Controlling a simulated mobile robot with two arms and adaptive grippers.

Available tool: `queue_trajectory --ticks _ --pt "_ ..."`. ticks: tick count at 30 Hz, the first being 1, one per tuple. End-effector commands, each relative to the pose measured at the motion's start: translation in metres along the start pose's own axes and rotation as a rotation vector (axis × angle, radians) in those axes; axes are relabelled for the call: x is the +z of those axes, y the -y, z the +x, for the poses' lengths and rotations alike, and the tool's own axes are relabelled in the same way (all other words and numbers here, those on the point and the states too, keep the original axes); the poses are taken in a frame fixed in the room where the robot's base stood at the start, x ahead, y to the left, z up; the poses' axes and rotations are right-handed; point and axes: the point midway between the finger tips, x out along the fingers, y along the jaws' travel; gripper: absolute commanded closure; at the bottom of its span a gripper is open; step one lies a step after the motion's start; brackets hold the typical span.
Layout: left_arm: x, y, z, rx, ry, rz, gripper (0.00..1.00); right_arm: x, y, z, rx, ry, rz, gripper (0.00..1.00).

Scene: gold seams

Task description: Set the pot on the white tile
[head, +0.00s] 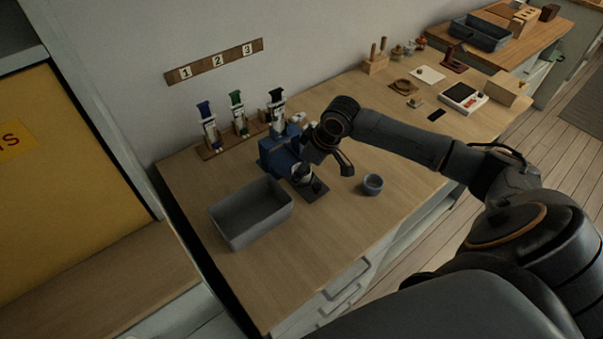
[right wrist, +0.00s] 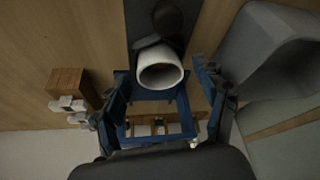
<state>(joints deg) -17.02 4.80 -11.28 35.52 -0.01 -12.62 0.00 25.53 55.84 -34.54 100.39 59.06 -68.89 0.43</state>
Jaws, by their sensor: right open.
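A small round blue-grey vessel (head: 372,184), which looks like the pot, stands upright on the bench to the right of the blue device. A flat white square (head: 427,75), which looks like the white tile, lies farther back on the bench. My right gripper (head: 327,160) is open above and beside the blue device, apart from the vessel. In the right wrist view its dark fingers (right wrist: 165,115) lie at either side of the blue device, with nothing clearly held. Neither vessel nor tile can be made out there. My left gripper is out of view.
The blue device (head: 277,155) has a white-rimmed cylinder (right wrist: 160,72) on its dark base. A grey bin (head: 250,230) stands at left; a rack with several coloured-top holders (head: 238,125) stands behind. Bare bench lies around the vessel.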

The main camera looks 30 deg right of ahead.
Motion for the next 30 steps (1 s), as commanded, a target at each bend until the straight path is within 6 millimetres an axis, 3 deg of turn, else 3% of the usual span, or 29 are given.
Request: queue_trajectory --ticks 6,12,23,30 --pt "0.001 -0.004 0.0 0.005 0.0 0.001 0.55 0.0 0.0 0.001 0.0 0.0 -0.001 0.29" --pt "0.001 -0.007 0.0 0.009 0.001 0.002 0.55 0.0 0.0 0.001 0.0 0.0 0.0 0.69" --pt "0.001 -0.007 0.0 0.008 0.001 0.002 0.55 0.0 0.0 0.0 0.0 0.0 0.0 0.73" --pt "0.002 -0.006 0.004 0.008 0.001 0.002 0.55 -0.006 0.0 -0.013 0.0 -0.002 -0.002 0.73"
